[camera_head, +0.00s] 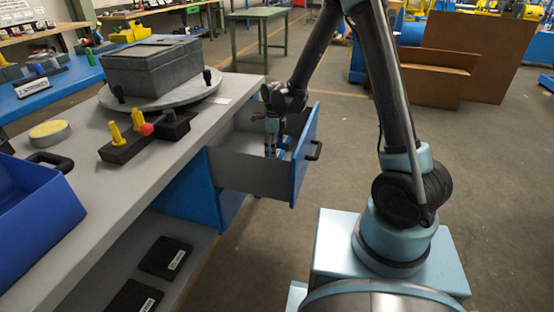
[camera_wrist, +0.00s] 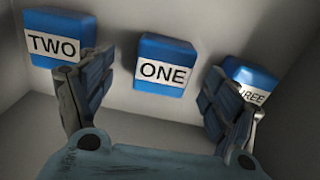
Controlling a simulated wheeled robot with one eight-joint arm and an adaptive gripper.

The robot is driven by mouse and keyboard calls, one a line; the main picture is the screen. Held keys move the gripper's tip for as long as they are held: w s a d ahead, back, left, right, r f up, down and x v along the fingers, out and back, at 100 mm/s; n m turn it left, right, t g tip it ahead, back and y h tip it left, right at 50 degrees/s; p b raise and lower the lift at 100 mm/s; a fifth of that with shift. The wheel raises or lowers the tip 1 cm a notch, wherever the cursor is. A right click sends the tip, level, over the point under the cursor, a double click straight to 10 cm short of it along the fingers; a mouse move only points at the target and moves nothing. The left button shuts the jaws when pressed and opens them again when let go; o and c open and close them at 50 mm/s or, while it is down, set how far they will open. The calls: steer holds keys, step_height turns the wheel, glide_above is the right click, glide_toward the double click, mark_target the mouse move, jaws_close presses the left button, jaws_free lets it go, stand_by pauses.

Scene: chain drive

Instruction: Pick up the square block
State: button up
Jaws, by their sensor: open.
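Several blue square blocks with white labels lie in the open drawer in the wrist view: block TWO (camera_wrist: 52,38) at the left, block ONE (camera_wrist: 164,66) in the middle, and block THREE (camera_wrist: 250,77) at the right. My gripper (camera_wrist: 158,90) is open and empty, its fingers spread on either side below block ONE. The right finger hides part of block THREE; the left finger is close to block TWO. In the head view my gripper (camera_head: 271,148) reaches down into the drawer (camera_head: 245,172), whose walls hide most of the blocks.
The drawer's blue front (camera_head: 305,155) has a dark handle (camera_head: 314,151). The grey workbench (camera_head: 150,165) beside it bears a grey box (camera_head: 152,68) on a round turntable, a black holder (camera_head: 150,136) with pegs, and a blue bin (camera_head: 32,212).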

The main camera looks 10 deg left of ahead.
steer(key=f, duration=0.3)
steer(key=shift+w+d+f, duration=0.35)
steer(key=shift+f, duration=0.7)
steer(key=c, duration=1.4)
